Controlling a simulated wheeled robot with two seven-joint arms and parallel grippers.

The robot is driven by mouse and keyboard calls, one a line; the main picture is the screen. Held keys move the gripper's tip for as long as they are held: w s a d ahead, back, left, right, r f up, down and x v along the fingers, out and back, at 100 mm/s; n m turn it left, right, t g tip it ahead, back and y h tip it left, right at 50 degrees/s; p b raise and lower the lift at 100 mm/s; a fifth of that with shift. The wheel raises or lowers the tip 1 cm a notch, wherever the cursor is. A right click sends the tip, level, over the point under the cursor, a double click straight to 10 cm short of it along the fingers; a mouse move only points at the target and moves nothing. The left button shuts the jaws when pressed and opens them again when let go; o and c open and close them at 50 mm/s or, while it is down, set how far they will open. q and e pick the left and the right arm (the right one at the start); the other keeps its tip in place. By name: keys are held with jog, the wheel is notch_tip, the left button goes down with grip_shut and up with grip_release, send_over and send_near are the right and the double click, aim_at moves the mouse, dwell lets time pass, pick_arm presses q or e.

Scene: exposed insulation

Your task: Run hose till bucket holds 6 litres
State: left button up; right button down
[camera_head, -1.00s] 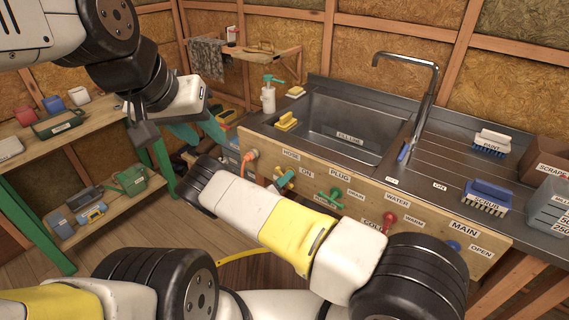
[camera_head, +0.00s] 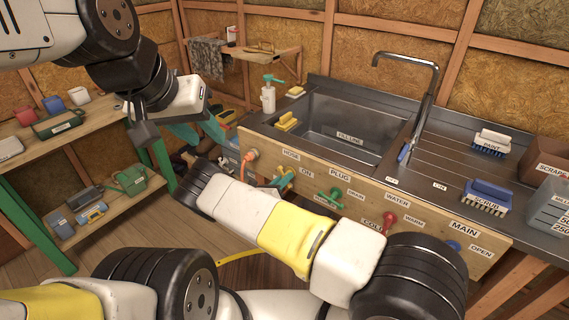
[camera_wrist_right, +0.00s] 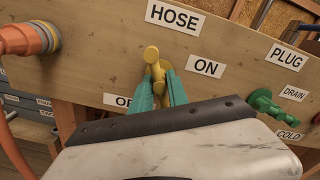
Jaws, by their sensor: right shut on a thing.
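The yellow hose tap handle (camera_wrist_right: 156,70) sits on the wooden panel between the OFF and ON labels, under the HOSE label. My right gripper (camera_wrist_right: 161,88) is shut on this handle with its teal fingers on either side. In the head view the right gripper (camera_head: 286,184) is partly hidden by my right arm. The orange hose connector (camera_wrist_right: 30,38) is on the panel left of the handle. My left gripper (camera_head: 205,131) hangs left of the sink, its teal fingers apart and nothing seen between them. No bucket or water level can be made out.
The steel sink (camera_head: 345,128) has a tall tap (camera_head: 432,85) and a yellow sponge (camera_head: 287,122). Green drain (camera_head: 336,196) and red cold (camera_head: 389,220) knobs are right of the hose handle. Brushes (camera_head: 487,194) lie on the drainboard. A shelf (camera_head: 110,205) stands left.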

jog(key=m, duration=0.5)
jog(key=shift+a, duration=0.1)
jog(key=shift+m, duration=0.3)
jog(key=c, duration=1.4)
grip_release()
jog(key=v, duration=0.7)
jog(key=shift+s+a, duration=0.25)
jog(key=shift+s, duration=0.05)
jog(key=shift+d, duration=0.1)
